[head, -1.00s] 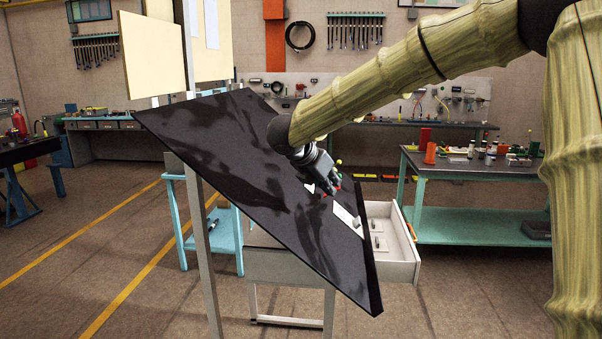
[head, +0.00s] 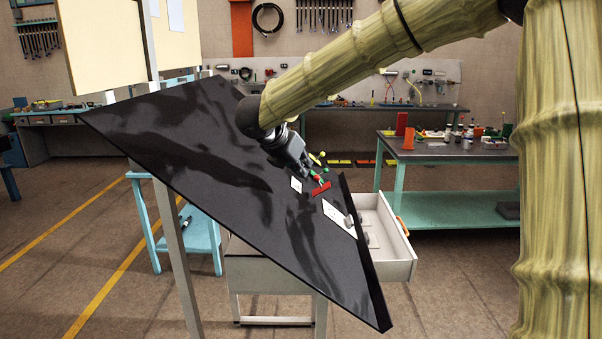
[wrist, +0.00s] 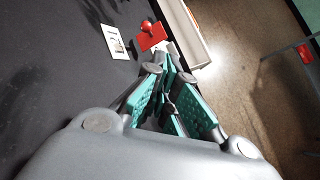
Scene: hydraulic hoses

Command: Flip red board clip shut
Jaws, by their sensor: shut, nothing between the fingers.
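The red clip (head: 321,188) sits on the tilted black board (head: 210,170), near its right edge. In the wrist view the clip (wrist: 152,42) is a flat red plate with a round red knob above it. Whether its lever is open or shut I cannot tell. My gripper (head: 312,174) is shut and empty just above the clip in the head view. In the wrist view its teal-padded fingers (wrist: 166,62) come together just below the clip; contact is unclear.
A small white card (head: 296,185) and a larger white card (head: 339,217) lie on the board beside the clip. An open white drawer (head: 400,262) is behind the board's right edge. A green-legged bench (head: 450,212) stands at the right.

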